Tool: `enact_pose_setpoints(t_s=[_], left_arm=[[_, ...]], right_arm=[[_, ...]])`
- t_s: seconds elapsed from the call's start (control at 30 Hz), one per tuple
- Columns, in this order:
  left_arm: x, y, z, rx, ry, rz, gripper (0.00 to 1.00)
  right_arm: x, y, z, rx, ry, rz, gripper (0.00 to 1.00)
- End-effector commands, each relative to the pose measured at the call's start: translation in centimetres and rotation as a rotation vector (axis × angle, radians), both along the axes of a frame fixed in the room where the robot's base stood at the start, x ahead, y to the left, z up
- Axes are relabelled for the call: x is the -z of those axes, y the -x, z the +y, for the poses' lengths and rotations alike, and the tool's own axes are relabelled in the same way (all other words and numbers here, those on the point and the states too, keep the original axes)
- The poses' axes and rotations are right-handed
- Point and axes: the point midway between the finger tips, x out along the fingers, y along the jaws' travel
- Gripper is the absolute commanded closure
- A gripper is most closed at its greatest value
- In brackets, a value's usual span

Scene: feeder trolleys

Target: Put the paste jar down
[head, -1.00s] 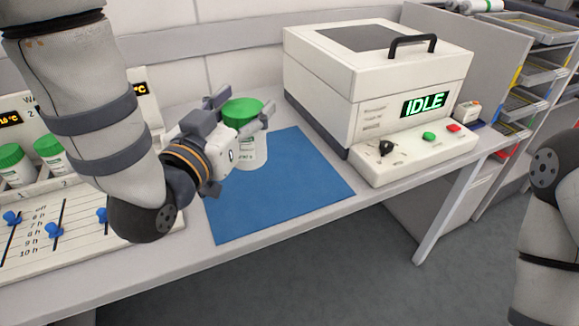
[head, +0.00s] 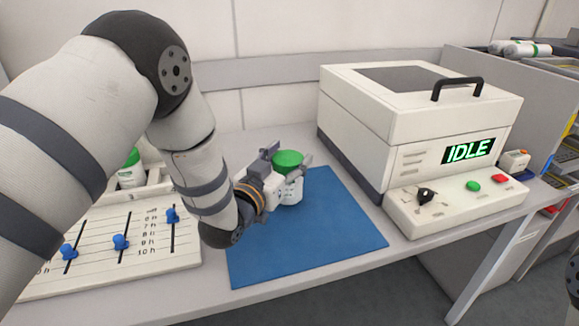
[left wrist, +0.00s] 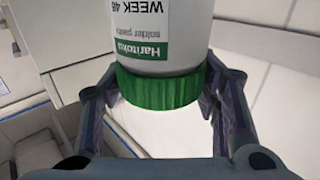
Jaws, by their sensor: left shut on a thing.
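The paste jar (head: 291,192) is white with a green lid and stands upright over the back part of the blue mat (head: 310,240). My left gripper (head: 287,164) is shut on it, with one finger on each side near the lid. I cannot tell whether the jar's base touches the mat. In the left wrist view the jar (left wrist: 165,35) appears upside down, its label reading "Haritoku solder paste WEEK 46". The left gripper's fingers (left wrist: 160,95) flank the green lid there. My right gripper is not in view.
A white machine (head: 410,130) showing IDLE stands right of the mat, its control panel (head: 460,200) in front. A slider panel (head: 120,250) and another green-lidded jar (head: 131,172) in a rack are at left. The mat's front and right are clear.

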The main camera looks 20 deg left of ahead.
Motion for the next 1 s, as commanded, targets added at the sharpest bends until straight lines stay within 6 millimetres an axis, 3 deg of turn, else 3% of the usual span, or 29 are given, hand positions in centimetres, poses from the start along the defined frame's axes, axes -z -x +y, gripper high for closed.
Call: enact_pose_setpoints(t_s=[0.03,0.07,0.43,0.47,0.53,0.9,1.0], left_arm=[[1.8,0.0,0.0,0.000,0.000,0.010,1.00],[2.1,0.1,0.0,0.000,-0.001,0.008,1.00],[2.2,0.1,0.0,0.000,0.000,0.001,1.00],[2.2,0.1,0.0,0.000,-0.001,0.004,0.38],[2.1,0.1,0.0,0.000,-0.001,0.003,0.24],[1.5,0.1,0.0,0.000,-0.001,0.000,0.24],[1.6,1.7,0.3,0.000,-0.002,0.003,0.24]], right_arm=[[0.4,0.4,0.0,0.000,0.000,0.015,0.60],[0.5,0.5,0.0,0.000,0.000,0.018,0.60],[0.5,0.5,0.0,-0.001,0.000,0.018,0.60],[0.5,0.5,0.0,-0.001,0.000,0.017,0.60],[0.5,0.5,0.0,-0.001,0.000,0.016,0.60],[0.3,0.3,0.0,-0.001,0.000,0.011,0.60],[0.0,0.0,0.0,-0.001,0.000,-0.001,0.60]])
